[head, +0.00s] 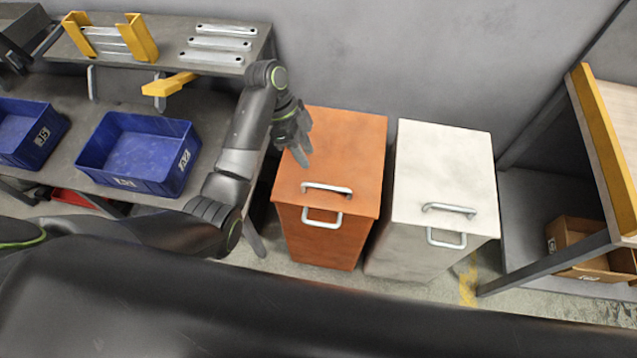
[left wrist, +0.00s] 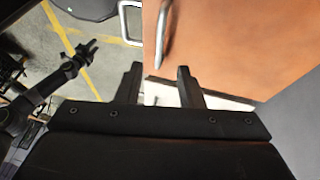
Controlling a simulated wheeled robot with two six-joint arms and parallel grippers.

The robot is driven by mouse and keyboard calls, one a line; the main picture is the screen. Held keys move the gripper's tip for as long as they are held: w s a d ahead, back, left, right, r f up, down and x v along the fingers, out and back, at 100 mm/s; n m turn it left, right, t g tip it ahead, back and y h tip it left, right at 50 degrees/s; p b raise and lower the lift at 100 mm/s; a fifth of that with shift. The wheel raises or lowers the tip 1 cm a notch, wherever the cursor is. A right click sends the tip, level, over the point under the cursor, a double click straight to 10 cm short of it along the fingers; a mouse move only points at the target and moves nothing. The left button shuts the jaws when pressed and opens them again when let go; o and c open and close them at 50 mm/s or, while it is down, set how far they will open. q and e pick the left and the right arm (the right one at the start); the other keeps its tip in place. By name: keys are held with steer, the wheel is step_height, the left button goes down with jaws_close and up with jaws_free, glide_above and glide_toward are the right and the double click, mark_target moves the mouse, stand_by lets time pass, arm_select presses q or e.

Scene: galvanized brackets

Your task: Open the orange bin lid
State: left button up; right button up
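The orange bin (head: 310,250) stands on the floor against the wall, its lid (head: 350,145) lying shut. A metal handle (head: 327,188) is on the lid near the front edge, and another handle (head: 322,220) is on the front face. My left gripper (head: 302,155) is over the lid's left part, behind the lid handle, and looks empty. In the left wrist view its two fingers (left wrist: 158,75) are apart, with the lid handle (left wrist: 164,36) ahead of them, not between them. My right gripper (left wrist: 88,48) appears small at the left of that view; its fingers are unclear.
A white bin (head: 445,165) with similar handles stands close on the right. A workbench with blue trays (head: 140,155) and metal brackets (head: 215,43) is at the left. A shelf with a cardboard box (head: 590,245) is at the right.

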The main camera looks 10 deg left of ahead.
mark_target(321, 185)
arm_select(q)
steer(key=b+x, duration=0.3)
steer(key=x, duration=0.5)
steer(key=shift+d+f+b, duration=0.15)
steer(key=shift+f+b, duration=0.25)
steer(key=shift+s+d+f, duration=0.15)
steer(key=shift+d+f, duration=0.05)
steer(key=shift+f, duration=0.25)
jaws_close()
